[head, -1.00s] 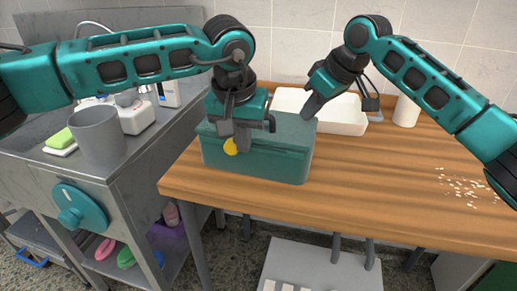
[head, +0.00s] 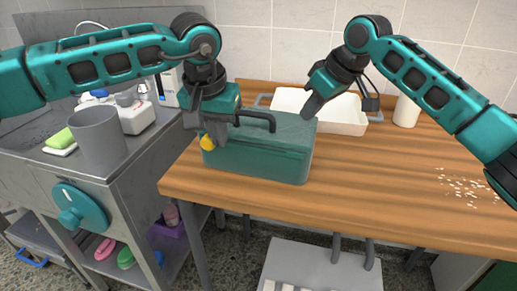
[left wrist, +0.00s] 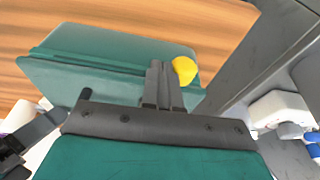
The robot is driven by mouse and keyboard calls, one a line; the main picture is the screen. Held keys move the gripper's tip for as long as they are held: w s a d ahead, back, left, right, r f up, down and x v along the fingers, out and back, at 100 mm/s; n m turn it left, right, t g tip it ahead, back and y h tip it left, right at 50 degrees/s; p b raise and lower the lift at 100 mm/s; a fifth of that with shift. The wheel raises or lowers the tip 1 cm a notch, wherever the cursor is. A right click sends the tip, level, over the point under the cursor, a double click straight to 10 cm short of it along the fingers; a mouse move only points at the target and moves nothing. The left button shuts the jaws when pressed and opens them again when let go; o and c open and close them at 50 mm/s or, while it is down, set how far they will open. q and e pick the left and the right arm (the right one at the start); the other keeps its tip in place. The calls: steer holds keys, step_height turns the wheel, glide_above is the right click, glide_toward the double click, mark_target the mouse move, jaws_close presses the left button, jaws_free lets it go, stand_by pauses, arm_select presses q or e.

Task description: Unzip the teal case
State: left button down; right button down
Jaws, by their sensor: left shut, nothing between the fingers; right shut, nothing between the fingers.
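My right gripper (head: 309,110) is shut at the case's back right corner, touching or very near the lid.
A white tray (head: 345,122) stands behind the case and a white roll (head: 406,110) at the back right. White crumbs (head: 465,188) lie on the bare right counter (head: 390,180). A steel sink unit with a grey cup (head: 98,138) is at left.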

arm_select(q)
step_height(320, 180, up, 8)
steer(key=d, duration=0.1)
steer(key=shift+s+f, duration=0.15)
arm_select(e)
steer(key=shift+s+f, duration=0.1)
steer(key=shift+f, duration=0.3)
stand_by(0.3)
steer(key=shift+r, duration=0.95)
step_height(320, 180, up, 6)
steer(key=shift+f, duration=0.15)
